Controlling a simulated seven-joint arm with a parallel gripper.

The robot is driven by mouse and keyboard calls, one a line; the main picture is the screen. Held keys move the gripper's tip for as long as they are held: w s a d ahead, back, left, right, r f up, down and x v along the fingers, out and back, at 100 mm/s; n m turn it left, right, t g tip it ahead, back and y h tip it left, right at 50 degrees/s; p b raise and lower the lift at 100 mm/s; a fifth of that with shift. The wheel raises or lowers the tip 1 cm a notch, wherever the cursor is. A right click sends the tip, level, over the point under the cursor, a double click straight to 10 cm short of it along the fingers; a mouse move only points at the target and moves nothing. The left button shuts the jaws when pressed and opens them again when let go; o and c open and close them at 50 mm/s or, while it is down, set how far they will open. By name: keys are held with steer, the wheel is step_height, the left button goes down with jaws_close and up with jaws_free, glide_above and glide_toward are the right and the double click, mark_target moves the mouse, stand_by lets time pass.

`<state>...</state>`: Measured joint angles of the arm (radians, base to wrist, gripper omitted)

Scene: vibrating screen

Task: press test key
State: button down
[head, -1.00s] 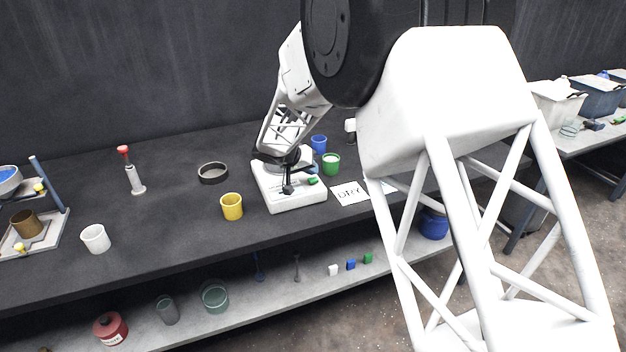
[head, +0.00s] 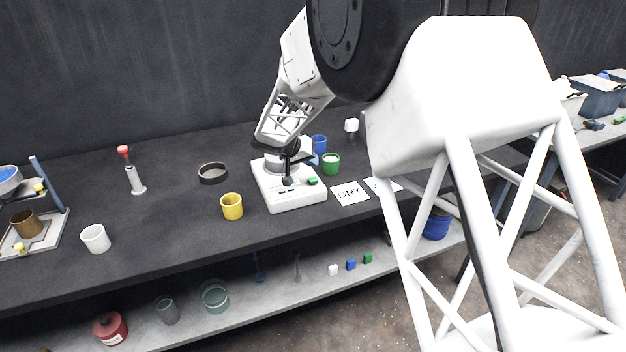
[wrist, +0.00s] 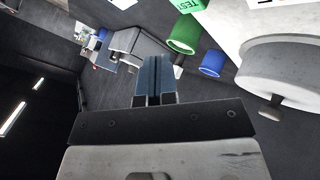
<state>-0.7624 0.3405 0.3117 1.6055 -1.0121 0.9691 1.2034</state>
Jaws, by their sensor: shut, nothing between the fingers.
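The white vibrating screen machine (head: 297,201) stands on the dark bench, with a green key (head: 312,181) at its front right. In the wrist view the green key (wrist: 186,4) is at the top edge, marked TEST and partly cut off. My gripper (head: 288,181) is over the machine's front, left of the green key in the head view. In the wrist view my gripper's blue-grey fingers (wrist: 152,60) are together and empty, apart from the key. The exact height of the fingertips above the machine is unclear.
A green cup (head: 331,164) and a blue cup (head: 319,144) stand behind and right of the machine. A yellow cup (head: 232,206) is to its left. A DRY card (head: 350,193) lies to its right.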

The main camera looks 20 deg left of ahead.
steer(key=shift+r, duration=1.05)
steer(key=shift+d+r, duration=0.3)
steer(key=shift+d, duration=0.2)
steer(key=s+d+r+m+g, duration=0.1)
steer(key=s+d+r, duration=0.3)
steer(key=d, duration=0.7)
steer(key=s+d+r+g, duration=0.2)
steer(key=s+d+r, duration=0.3)
steer(key=d, duration=0.6)
steer(key=s+d+r+m+g, duration=0.1)
steer(key=s+d+r, duration=0.3)
steer(key=d, duration=0.8)
steer(key=s+d+r+g+y, duration=0.1)
steer(key=s+d+r+y, duration=0.15)
steer(key=s+d, duration=1.15)
steer(key=s+d+f+y, duration=0.1)
steer(key=s+d+f, duration=0.1)
steer(key=s, duration=0.6)
steer(key=s+d+f+y, duration=0.1)
steer(key=s+d+f, duration=0.1)
steer(key=s, duration=0.7)
steer(key=shift+d+f+m, duration=0.15)
steer(key=shift+d+m, duration=0.1)
steer(key=shift+m, duration=0.05)
